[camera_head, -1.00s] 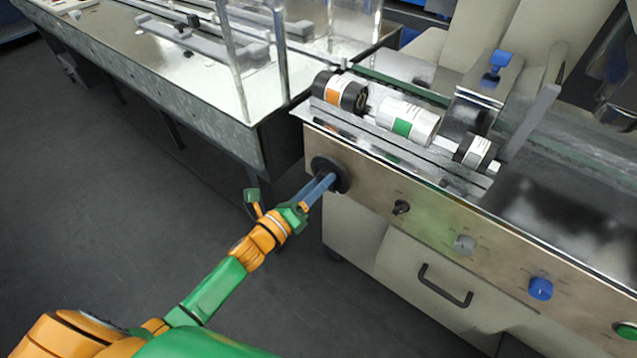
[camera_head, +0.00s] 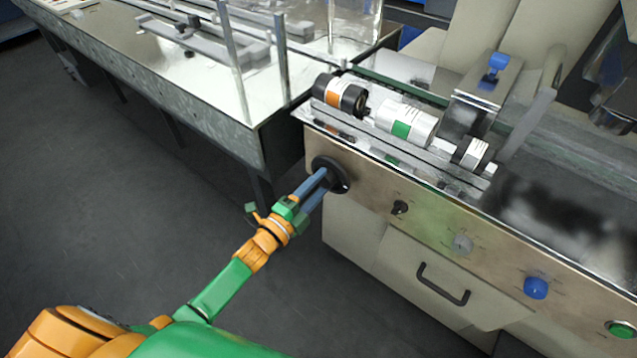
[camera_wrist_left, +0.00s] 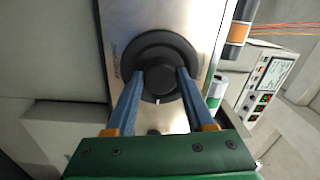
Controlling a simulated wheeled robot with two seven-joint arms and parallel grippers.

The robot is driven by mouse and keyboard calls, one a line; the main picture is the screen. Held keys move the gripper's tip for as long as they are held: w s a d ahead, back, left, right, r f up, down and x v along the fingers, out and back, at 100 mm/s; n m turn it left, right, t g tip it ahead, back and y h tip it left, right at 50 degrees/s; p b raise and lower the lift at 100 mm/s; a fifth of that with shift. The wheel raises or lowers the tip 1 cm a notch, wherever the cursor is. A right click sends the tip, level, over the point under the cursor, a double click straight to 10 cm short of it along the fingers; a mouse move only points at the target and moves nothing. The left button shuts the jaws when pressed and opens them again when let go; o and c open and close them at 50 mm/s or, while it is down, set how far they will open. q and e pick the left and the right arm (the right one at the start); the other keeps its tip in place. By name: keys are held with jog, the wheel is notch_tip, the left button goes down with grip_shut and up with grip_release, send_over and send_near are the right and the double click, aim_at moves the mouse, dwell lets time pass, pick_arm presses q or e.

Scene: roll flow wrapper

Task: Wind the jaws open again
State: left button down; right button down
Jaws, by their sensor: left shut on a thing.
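A round black hand knob (camera_head: 340,168) with a wide rim sits at the left end of the machine's metal front panel. My left gripper (camera_head: 317,183) reaches it from the lower left. In the left wrist view, the two blue fingers press on opposite sides of the raised hub of the knob (camera_wrist_left: 160,82), so the gripper is shut on it. A small white mark shows at the knob's lower rim there. Above the panel, a row holds a black cylinder with an orange label (camera_head: 341,94) and a white cylinder with a green label (camera_head: 405,121). My right gripper is not in view.
Along the panel to the right are a small black switch (camera_head: 399,208), a grey knob (camera_head: 463,243), a blue knob (camera_head: 536,288) and a green button (camera_head: 621,328). A drawer handle (camera_head: 443,284) sticks out below. A metal table (camera_head: 262,128) stands close on the left. The floor (camera_head: 110,190) is clear.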

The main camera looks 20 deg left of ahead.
pick_arm(q)
jog(key=n, duration=0.4)
jog(key=shift+n+p, duration=0.4)
jog(key=n, duration=0.4)
jog(key=shift+d+f+n+p, duration=0.1)
jog(key=shift+n+p, duration=0.2)
jog(key=shift+p, duration=0.1)
jog(key=n, duration=0.4)
jog(key=shift+n+y+p, duration=0.3)
jog(key=shift+p, duration=0.05)
jog(key=shift+d+n, duration=0.1)
jog(key=shift+n, duration=1.9)
jog(key=shift+c, duration=1.3)
grip_release()
